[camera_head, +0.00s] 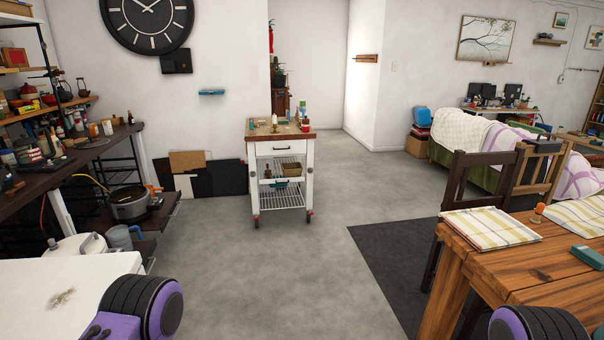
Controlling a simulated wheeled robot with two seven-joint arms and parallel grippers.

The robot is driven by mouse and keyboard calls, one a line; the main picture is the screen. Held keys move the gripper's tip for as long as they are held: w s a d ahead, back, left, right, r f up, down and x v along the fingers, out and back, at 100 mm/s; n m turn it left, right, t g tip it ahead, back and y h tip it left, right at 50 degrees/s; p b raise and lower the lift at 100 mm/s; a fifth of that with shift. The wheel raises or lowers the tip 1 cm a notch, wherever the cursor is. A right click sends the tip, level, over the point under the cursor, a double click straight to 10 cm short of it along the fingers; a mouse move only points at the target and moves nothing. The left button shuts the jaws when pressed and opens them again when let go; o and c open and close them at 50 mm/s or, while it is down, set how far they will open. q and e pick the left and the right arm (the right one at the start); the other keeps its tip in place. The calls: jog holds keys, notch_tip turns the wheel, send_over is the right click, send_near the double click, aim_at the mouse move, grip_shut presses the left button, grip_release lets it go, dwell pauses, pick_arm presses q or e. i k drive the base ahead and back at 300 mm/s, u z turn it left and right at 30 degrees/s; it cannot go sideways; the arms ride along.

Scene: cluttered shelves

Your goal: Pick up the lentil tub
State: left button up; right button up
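I cannot make out which thing is the lentil tub; the labels are too small to read. Several small containers stand on the wooden top of a white wheeled cart (280,150) in the middle of the room. More jars and pots stand on the dark shelving at the left. Only purple and black rounded parts of my own arms show at the bottom left and bottom right. Neither gripper shows in the head view.
A white surface (60,285) lies at the lower left. A wooden table (520,262) with a folded checked cloth (487,228) and a dark chair (470,185) stand at the right. Grey floor (280,265) is clear between me and the cart. A sofa stands behind.

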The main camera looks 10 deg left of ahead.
aim_at(151, 187)
jog(key=z, duration=0.15)
jog(key=i, duration=2.25)
jog(key=u, duration=1.05)
jog(key=i, duration=1.3)
jog(key=u, duration=1)
jog(key=i, duration=0.2)
jog(key=u, duration=0.15)
jog(key=k, duration=1.1)
jog(key=z, duration=0.9)
jog(key=i, duration=2.2)
jog(key=u, duration=1.15)
jog(key=i, duration=0.75)
jog(key=u, duration=0.85)
